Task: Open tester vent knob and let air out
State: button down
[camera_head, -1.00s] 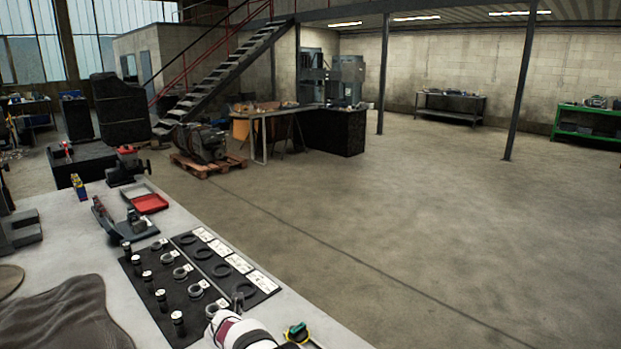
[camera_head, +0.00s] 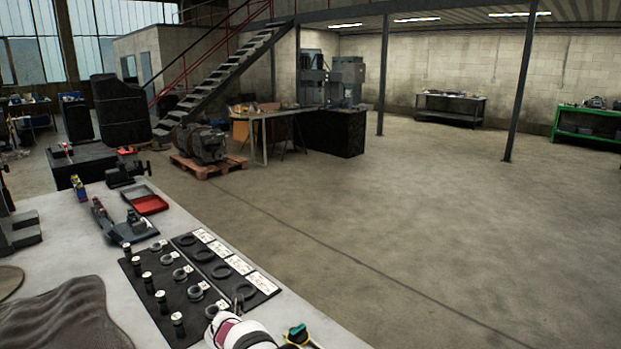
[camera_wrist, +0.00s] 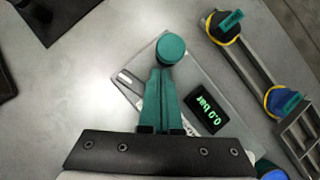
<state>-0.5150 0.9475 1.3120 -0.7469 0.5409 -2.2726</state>
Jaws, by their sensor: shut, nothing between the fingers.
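The tester's round teal knob (camera_wrist: 171,47) stands on a dark stem in the wrist view. The tester's light grey plate (camera_wrist: 190,75) lies below it, with a dark display (camera_wrist: 208,110) whose green digits appear upside down and seem to read 0.0 bar. My gripper (camera_wrist: 160,72) has its teal fingers together and empty. Their tips are just below the knob in the picture; whether they touch it I cannot tell. In the head view my white and pink arm shows at the bottom edge; the fingertips and vent knob cannot be made out there.
Teal-handled valves with yellow rings (camera_wrist: 226,26) sit on a grey rail right of the tester. In the head view, a black mat (camera_head: 172,292) holds several labelled parts, and a red tray (camera_head: 151,204) lies farther back. Bare bench surface lies left of the tester.

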jog(key=shift+s, duration=0.15)
jog(key=shift+s+d, duration=0.1)
jog(key=shift+s, duration=0.15)
dwell(0.5)
jog(key=shift+s, duration=0.35)
jog(key=shift+s, duration=0.1)
jog(key=shift+s, duration=0.25)
jog(key=shift+s, duration=0.2)
jog(key=shift+s, duration=0.2)
dwell(0.3)
